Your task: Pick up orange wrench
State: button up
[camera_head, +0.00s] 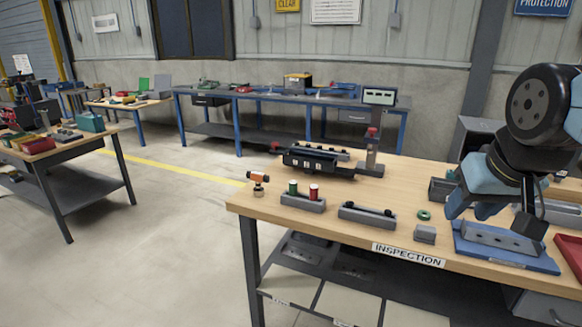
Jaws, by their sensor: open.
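I see no clear wrench shape. A small orange-and-black tool (258,177) stands upright at the left end of the wooden inspection table (330,224); I cannot tell whether it is the orange wrench. My gripper (503,210) is at the right, above the table near a blue tray (475,252) with a grey block. It is open and I see nothing held in it. It is well to the right of the orange tool and apart from it. My arm hides part of the table's right end.
Between the orange tool and my gripper are a grey holder (303,202) with a green and a red piece, a second grey holder (367,216), a green ring (424,215) and a small grey block (425,234). A black fixture (318,163) stands behind. A red tray (571,254) is at the right.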

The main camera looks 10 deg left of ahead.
aim_at(259, 177)
jog(key=u, duration=0.2)
jog(key=i, duration=1.25)
jog(key=u, duration=0.6)
jog(key=k, duration=0.65)
jog(key=u, duration=0.25)
jog(key=i, duration=0.7)
jog(key=z, duration=0.15)
